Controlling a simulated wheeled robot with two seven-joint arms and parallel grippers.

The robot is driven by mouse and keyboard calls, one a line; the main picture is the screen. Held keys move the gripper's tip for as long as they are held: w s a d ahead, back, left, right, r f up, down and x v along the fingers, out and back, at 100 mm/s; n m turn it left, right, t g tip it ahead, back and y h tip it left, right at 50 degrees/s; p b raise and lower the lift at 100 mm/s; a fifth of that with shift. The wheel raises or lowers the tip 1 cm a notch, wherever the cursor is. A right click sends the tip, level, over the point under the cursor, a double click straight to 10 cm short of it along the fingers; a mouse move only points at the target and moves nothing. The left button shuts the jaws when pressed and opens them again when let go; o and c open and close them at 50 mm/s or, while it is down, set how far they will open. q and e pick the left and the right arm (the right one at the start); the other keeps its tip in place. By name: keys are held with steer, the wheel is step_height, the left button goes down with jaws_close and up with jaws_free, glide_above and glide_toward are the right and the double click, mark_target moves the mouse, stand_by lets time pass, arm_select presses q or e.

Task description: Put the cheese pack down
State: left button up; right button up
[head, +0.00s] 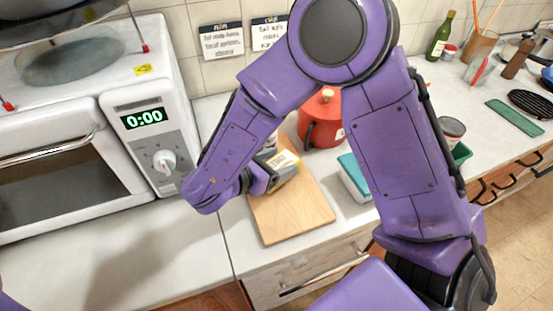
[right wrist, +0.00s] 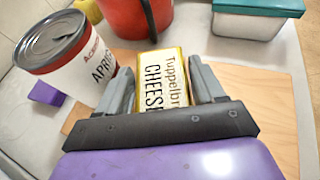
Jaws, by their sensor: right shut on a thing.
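The cheese pack is a yellow and cream block with dark lettering reading "CHEESE", seen in the right wrist view (right wrist: 164,82). My right gripper (right wrist: 160,70) is shut on it, one grey finger on each side. In the head view my right gripper (head: 272,173) is over the back left of a wooden cutting board (head: 298,216), largely covered by my own arm. The board also shows in the right wrist view (right wrist: 272,105). I cannot tell whether the pack touches the board. My left gripper is not in view.
An apricot can (right wrist: 70,65) stands left of the pack in the right wrist view. A red pot (head: 321,120) is behind the board. A teal-lidded container (head: 355,178) stands to its right, a white microwave (head: 165,115) to its left. The board's front is clear.

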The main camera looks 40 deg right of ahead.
steer(key=shift+f, duration=0.1)
steer(key=o, duration=1)
steer(key=shift+a+r, duration=0.2)
steer(key=b+v, duration=0.2)
steer(key=v, duration=0.9)
steer(key=shift+a+r+b, duration=0.2)
steer(key=shift+a+b, duration=0.1)
